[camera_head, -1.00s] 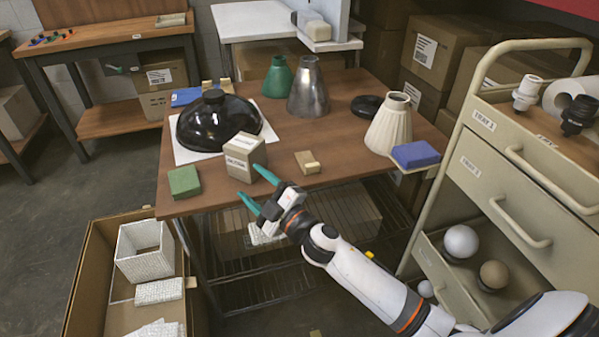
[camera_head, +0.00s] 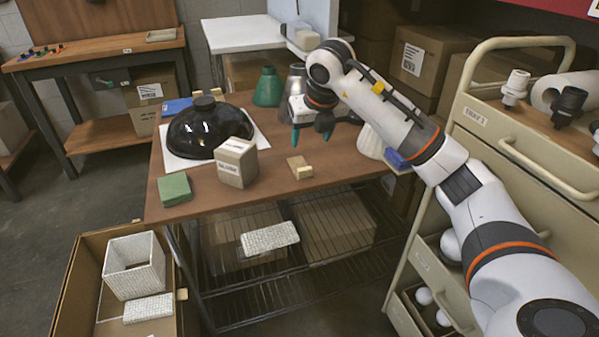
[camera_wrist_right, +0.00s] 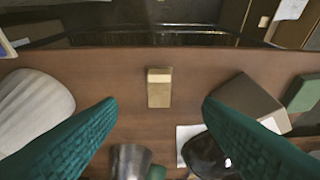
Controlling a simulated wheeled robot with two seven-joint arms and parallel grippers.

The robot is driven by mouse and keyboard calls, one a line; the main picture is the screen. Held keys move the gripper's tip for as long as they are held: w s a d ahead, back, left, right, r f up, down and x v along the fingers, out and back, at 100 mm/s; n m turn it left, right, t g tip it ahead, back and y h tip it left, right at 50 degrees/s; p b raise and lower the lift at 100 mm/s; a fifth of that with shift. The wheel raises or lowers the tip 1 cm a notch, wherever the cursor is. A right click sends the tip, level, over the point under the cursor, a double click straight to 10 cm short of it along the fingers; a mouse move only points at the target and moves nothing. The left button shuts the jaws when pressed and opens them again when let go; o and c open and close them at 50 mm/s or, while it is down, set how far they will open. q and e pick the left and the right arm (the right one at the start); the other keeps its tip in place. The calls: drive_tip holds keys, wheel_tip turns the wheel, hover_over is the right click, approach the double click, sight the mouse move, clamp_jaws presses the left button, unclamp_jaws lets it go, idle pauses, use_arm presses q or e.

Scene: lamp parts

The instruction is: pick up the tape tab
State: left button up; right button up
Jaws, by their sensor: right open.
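The tape tab (camera_head: 299,167) is a small tan block with a paler yellow end, lying flat on the brown table near its front edge. It also shows in the right wrist view (camera_wrist_right: 159,88), centred between the fingers. My right gripper (camera_head: 312,138) is open and empty above the table. In the wrist view its green fingers (camera_wrist_right: 160,118) stand wide apart on either side of the tab, without visible contact. My left gripper is not in view.
A tan carton (camera_head: 236,163) stands left of the tab, and a black dome shade (camera_head: 208,128) lies behind it. A green block (camera_head: 174,189) sits at the front left. A pleated cream shade (camera_head: 371,142) and blue block (camera_head: 397,160) are to the right. The drawer cart (camera_head: 432,250) borders the right.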

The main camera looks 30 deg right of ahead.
drive_tip(key=b, duration=0.1)
hover_over(305, 169)
drive_tip(key=s, duration=0.2)
drive_tip(key=f, duration=0.6)
drive_tip(key=shift+w+a, duration=0.15)
drive_tip(key=shift+w, duration=0.05)
drive_tip(key=x, duration=0.3)
drive_tip(key=s+b+x, duration=0.1)
drive_tip(key=shift+w+f, duration=0.2)
drive_tip(key=shift+f, duration=0.35)
drive_tip(key=shift+w+f, duration=0.2)
drive_tip(key=shift+f, duration=0.1)
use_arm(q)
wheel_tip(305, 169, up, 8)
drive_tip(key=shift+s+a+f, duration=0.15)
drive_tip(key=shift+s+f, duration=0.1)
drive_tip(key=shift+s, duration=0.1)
use_arm(e)
drive_tip(key=c, duration=1)
